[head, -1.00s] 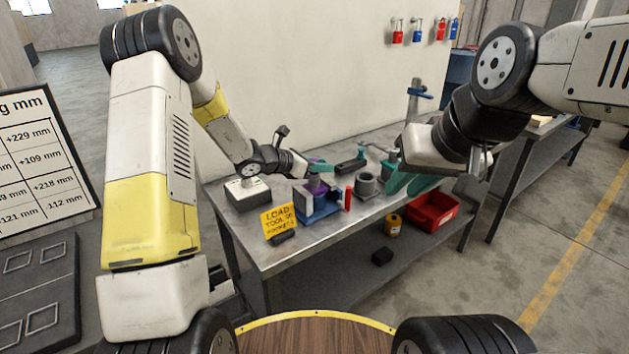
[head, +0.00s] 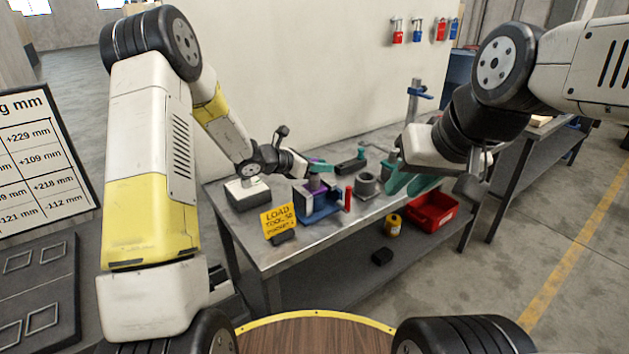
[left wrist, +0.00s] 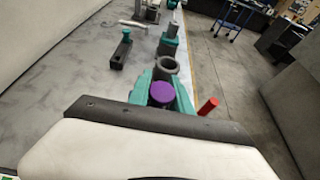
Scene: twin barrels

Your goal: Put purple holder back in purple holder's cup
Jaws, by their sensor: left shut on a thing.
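My left gripper (head: 320,168) is shut on the purple holder (left wrist: 162,92). In the left wrist view its round purple top sits between the teal fingers. In the head view the gripper is right above a blue stand (head: 322,212) with a purple cup (head: 304,198) on the table. A grey part of the holder shows between fingers and cup; I cannot tell how deep it sits. My right gripper (head: 408,182) is over the right part of the table, its teal fingers apart and nothing seen between them.
A red cylinder (head: 348,198) stands right beside the blue stand, a grey ring-shaped cup (head: 367,186) further right. A yellow sign (head: 279,219) stands in front, and a white-topped box (head: 247,191) is at left.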

